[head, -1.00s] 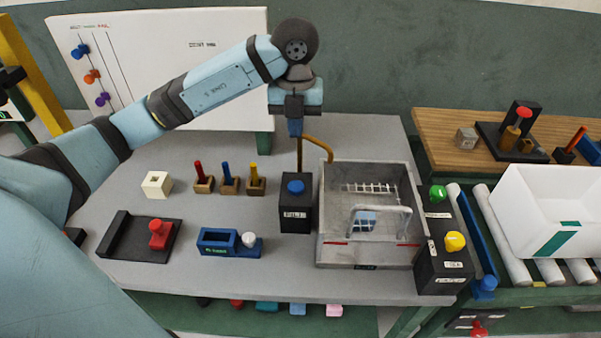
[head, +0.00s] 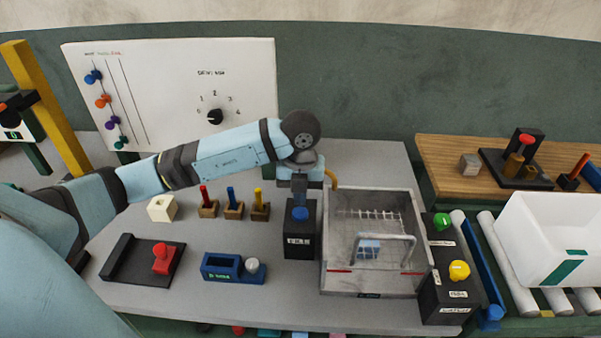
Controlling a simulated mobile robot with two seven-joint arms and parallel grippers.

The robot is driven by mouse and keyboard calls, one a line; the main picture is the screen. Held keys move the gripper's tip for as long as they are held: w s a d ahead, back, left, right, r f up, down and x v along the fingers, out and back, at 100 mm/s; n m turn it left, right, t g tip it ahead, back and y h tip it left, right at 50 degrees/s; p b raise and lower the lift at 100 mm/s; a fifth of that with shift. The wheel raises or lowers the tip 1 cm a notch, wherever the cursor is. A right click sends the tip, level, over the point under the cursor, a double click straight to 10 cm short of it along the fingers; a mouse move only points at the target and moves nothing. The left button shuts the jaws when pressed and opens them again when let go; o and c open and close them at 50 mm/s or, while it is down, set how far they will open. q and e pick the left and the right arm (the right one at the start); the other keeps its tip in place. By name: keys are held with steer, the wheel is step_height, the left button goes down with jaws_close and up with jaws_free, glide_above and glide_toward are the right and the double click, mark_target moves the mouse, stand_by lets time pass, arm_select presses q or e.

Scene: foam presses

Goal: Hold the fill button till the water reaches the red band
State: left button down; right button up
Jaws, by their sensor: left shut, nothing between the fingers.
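A black box (head: 300,239) with a blue button (head: 300,213) on top stands left of a grey metal tank (head: 330,240). Its white label is too small to read. My left gripper (head: 299,203) is shut and empty, pointing straight down with its tips at the blue button; I cannot tell whether the button is pressed in. The tank has a brown spout (head: 333,178) at its back left corner and a red band (head: 412,273) low on its front. A water level is hard to make out inside. My right gripper is out of view.
Right of the tank is a black box with a green button (head: 441,221) and a yellow button (head: 459,270). Left are small coloured pegs in blocks, a blue holder (head: 221,267) and a black base with a red knob (head: 163,258). A white bin (head: 524,240) stands far right.

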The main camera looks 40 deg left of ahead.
mark_target(300, 212)
arm_select(q)
steer(key=shift+f, duration=1.6)
